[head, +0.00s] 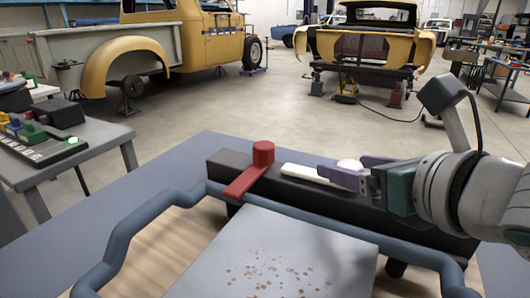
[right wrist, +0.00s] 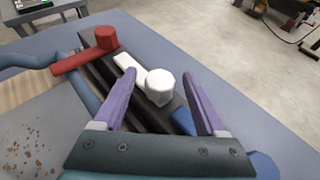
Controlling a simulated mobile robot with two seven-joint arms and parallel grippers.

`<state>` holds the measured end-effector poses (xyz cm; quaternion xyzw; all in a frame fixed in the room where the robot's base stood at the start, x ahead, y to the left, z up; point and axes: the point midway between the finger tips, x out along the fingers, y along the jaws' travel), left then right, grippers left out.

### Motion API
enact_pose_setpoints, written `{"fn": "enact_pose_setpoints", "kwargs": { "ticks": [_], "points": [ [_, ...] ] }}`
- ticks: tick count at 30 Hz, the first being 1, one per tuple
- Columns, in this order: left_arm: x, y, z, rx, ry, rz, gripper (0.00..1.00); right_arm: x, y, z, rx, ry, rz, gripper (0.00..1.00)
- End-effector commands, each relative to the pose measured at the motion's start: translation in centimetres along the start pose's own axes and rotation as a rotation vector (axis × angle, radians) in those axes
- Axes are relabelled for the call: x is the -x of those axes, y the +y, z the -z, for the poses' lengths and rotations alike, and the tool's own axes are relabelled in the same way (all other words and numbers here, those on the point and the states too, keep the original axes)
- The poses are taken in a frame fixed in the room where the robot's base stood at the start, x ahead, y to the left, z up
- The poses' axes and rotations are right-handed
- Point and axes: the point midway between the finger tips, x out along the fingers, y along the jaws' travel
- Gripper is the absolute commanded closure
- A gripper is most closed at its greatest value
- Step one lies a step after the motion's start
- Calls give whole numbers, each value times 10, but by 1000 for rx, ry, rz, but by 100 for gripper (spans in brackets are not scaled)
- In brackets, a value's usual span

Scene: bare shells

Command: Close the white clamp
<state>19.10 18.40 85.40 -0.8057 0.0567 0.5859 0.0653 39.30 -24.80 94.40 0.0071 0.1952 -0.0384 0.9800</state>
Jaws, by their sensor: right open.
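The white clamp has a flat white arm (head: 300,171) and a round white knob (head: 349,164). The arm lies along the black bar (head: 225,160), pointing toward the red clamp, not over the metal sheet. My right gripper (head: 341,166) is open at the knob. In the right wrist view the knob (right wrist: 160,88) is between the purple fingers of the gripper (right wrist: 157,76), with gaps visible on both sides. The arm (right wrist: 132,68) shows beyond the left finger. I cannot tell the fingers' exact height against the knob. My left gripper is not in view.
A red clamp (head: 262,154) stands on the bar to the left, its arm pointing across toward the speckled metal sheet (head: 290,262). A blue-grey tube frame (head: 150,222) surrounds the sheet. A blue part (right wrist: 184,120) lies beside the right finger. A side table (head: 100,140) stands left.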

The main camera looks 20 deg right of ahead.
Motion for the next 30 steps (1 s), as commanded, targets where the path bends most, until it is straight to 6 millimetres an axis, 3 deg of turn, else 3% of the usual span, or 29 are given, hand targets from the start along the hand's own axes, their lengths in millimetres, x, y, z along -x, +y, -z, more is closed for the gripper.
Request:
{"fn": "enact_pose_setpoints", "kwargs": {
  "ticks": [12, 30],
  "points": [
    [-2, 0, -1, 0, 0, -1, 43, -10, 0, 0, -1, 0, -1, 26],
    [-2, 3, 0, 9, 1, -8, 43, -10, 0, 0, -1, 0, -1, 94]
  ]
}}
